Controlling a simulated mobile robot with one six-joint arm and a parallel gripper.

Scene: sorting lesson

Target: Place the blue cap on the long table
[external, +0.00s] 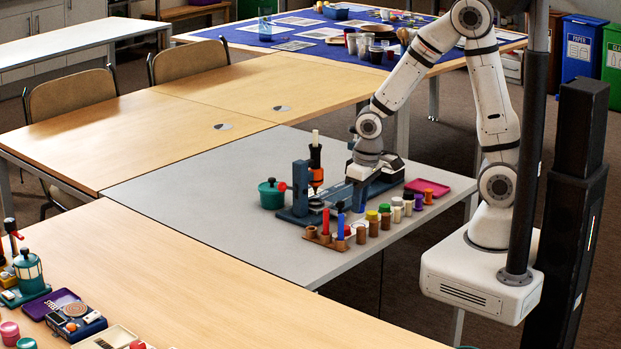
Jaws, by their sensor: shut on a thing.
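My gripper (361,194) is low over the grey table (205,200), behind the row of small jars and beside a blue-grey stand. It is shut on a small blue thing that appears to be the blue cap (361,206); the fingertips are small and partly hidden. A brown jar (361,234) with no coloured lid stands in front of and below it. I cannot tell for sure which table is the long table; a long one with a blue cloth (225,34) stands at the back.
Several capped jars (384,215) line the grey table's right edge. A wooden rack (322,238) holds red and blue rods. A green pot (271,194), the stand (299,190) and a magenta tray (440,184) are nearby. Wooden tables (180,290) adjoin; the grey table's left part is clear.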

